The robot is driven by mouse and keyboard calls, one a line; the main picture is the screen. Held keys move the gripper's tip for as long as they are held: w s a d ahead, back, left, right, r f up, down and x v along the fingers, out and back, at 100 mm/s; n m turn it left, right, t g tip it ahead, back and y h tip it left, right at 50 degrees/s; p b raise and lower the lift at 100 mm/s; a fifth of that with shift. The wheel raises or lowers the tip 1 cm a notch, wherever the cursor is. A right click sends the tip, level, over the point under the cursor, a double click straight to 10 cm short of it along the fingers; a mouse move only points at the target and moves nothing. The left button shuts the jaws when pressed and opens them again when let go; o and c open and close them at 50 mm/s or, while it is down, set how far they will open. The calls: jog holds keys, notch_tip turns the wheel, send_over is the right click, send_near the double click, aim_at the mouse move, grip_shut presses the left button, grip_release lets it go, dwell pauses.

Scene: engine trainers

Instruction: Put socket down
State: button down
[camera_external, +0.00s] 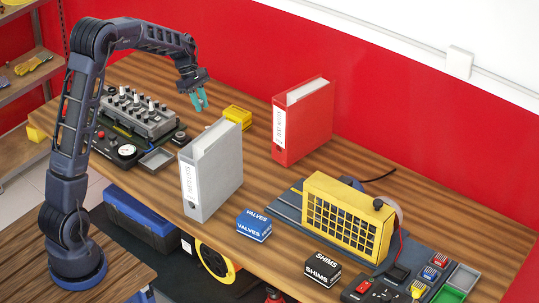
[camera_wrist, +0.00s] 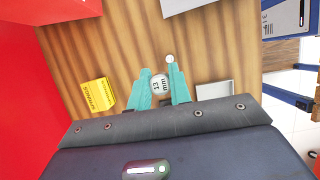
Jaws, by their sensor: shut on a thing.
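My gripper (camera_external: 201,103) is above the wooden table, between the grey engine trainer at the left and the yellow box. In the wrist view its teal fingers (camera_wrist: 160,84) are shut on a small, pale round socket (camera_wrist: 160,85) marked "13 mm". The socket is too small to make out in the external view. The wooden table (camera_wrist: 135,40) lies below it, and I cannot tell the exact height between them.
A yellow box (camera_external: 237,115) is to the right of the gripper; it also shows in the wrist view (camera_wrist: 98,95). A shallow grey tray (camera_external: 157,158) is at the trainer (camera_external: 142,115). Grey (camera_external: 213,170) and red (camera_external: 303,120) binders stand nearby. Blue (camera_external: 254,225) and black (camera_external: 322,268) boxes are farther forward.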

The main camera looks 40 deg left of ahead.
jog(key=w+d, duration=0.2)
jog(key=w, duration=0.9)
notch_tip(320, 180, down, 21)
jog(key=shift+s+r, duration=0.1)
jog(key=shift+r, duration=0.1)
jog(key=shift+f, duration=0.15)
jog(key=c, duration=1.3)
grip_release()
